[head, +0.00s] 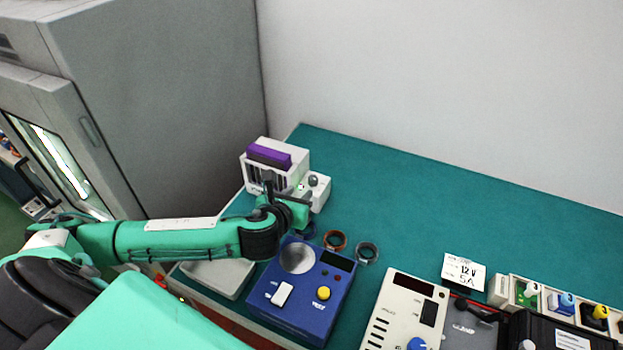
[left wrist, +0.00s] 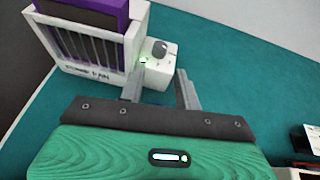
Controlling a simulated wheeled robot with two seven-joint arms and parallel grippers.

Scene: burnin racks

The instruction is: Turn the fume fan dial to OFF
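The fume fan (head: 249,170) is a white box with a grille and a purple block on top, at the back left of the green table. In the left wrist view the fan (left wrist: 137,38) is at the upper left. A small white control box beside it carries the grey round dial (head: 313,181), which also shows in the left wrist view (left wrist: 159,49). Its setting is too small to read. My left gripper (left wrist: 157,86) is open and empty, its two fingers apart in front of the control box. The dial appears just beyond the fingertips, apart from them. My right gripper is out of view.
A blue device (head: 305,312) with a round plate, and two rings (head: 367,253), lie in front of the fan. A beige meter (head: 375,325), a 12V 5A card (head: 463,271) and connector blocks stand at right. A grey cabinet (head: 165,90) rises at left. The table's back middle is clear.

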